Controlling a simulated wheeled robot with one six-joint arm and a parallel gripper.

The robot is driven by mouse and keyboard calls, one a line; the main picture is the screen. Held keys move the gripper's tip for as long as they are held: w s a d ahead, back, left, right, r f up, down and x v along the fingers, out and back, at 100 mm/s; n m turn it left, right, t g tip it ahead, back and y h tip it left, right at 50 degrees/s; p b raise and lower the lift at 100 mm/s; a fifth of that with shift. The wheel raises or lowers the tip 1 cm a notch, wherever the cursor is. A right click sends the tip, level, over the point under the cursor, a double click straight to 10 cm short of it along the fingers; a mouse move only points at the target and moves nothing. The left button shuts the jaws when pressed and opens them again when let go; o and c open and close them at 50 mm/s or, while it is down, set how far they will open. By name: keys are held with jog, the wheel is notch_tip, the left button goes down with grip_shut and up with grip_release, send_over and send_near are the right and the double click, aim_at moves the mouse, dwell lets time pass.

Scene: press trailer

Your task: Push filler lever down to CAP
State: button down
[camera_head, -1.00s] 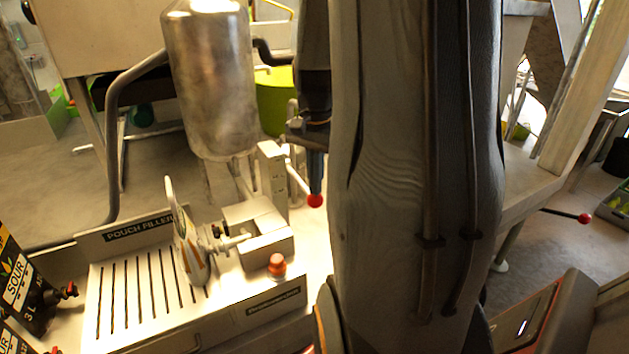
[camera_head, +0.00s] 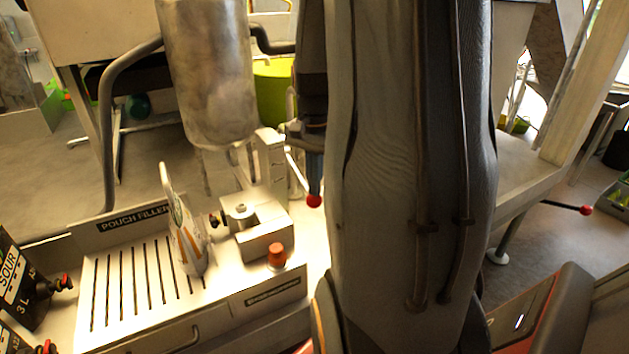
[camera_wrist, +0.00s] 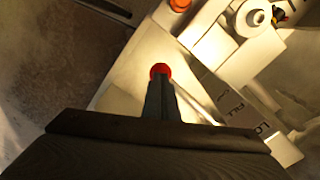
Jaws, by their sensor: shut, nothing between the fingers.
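The filler lever is a pale rod (camera_head: 297,170) with a red ball knob (camera_head: 314,201). It slopes down to the right from a labelled upright post (camera_head: 271,170) on the pouch filler. My gripper (camera_head: 315,187) is shut and points down, its tips at the knob from above. In the wrist view my gripper's fingers (camera_wrist: 160,88) meet the red knob (camera_wrist: 160,71) and partly cover it. The post's lettering (camera_wrist: 240,106) is only partly readable there, so the lever's mark cannot be told. A white pouch (camera_head: 187,235) stands upright beside the filler block (camera_head: 258,232).
A steel tank (camera_head: 207,75) hangs above the filler. An orange-red button (camera_head: 277,252) sits in front of the block. My arm hides much of the right side.

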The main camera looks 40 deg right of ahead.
jog(key=shift+w+f, duration=0.15)
jog(key=shift+f, duration=0.3)
jog(key=shift+r, duration=0.1)
notch_tip(320, 180, up, 10)
jog(key=p, duration=0.8)
dwell(0.4)
